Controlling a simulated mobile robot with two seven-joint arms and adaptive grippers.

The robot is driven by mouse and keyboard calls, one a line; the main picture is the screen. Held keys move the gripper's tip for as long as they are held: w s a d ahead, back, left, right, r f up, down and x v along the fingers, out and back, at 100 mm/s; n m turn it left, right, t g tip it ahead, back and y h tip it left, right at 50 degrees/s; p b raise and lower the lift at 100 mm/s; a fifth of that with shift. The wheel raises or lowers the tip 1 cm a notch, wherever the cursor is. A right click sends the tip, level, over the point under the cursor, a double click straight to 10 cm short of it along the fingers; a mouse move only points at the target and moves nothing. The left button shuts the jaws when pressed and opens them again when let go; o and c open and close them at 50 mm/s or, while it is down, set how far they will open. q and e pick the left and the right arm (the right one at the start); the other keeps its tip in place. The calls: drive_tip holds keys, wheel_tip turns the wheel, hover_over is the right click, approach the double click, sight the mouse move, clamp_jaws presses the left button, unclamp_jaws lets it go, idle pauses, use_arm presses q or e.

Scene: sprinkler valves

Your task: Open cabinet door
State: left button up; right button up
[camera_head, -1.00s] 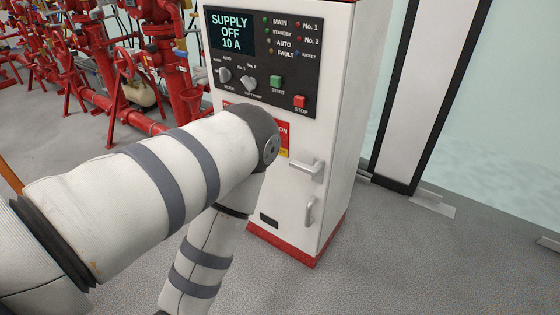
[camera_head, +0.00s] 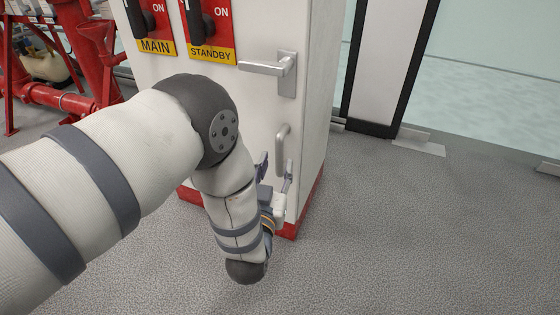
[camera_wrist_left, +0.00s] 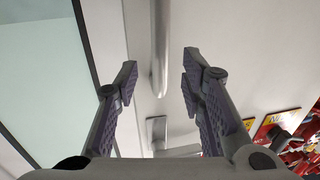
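The white cabinet (camera_head: 312,110) stands in the middle of the head view, with its door front facing me. A metal lever handle (camera_head: 287,70) is on the door, and a vertical bar handle (camera_head: 282,140) sits below it. My left gripper (camera_head: 275,172) is just below the bar handle in the head view, partly hidden by my forearm. In the left wrist view the gripper (camera_wrist_left: 159,80) is open, with its fingers apart. The bar handle (camera_wrist_left: 159,40) shows in the gap between them, and I see no finger touching it. The door looks closed. My right gripper is out of view.
Two black rotary switches on red and yellow plates, MAIN (camera_head: 155,47) and STANDBY (camera_head: 212,55), are on the cabinet front. Red pipework (camera_head: 65,100) stands at the left. A glass wall (camera_head: 490,90) is at the right. The grey floor (camera_head: 420,240) on the right is clear.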

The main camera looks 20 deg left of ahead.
sight(278, 157)
use_arm(q)
drive_tip(key=w, duration=0.1)
drive_tip(key=w+b, duration=0.1)
drive_tip(key=w, duration=0.1)
drive_tip(key=w+a, duration=0.1)
drive_tip(key=w, duration=0.1)
drive_tip(key=shift+c, duration=0.5)
drive_tip(key=shift+s, duration=0.1)
clamp_jaws()
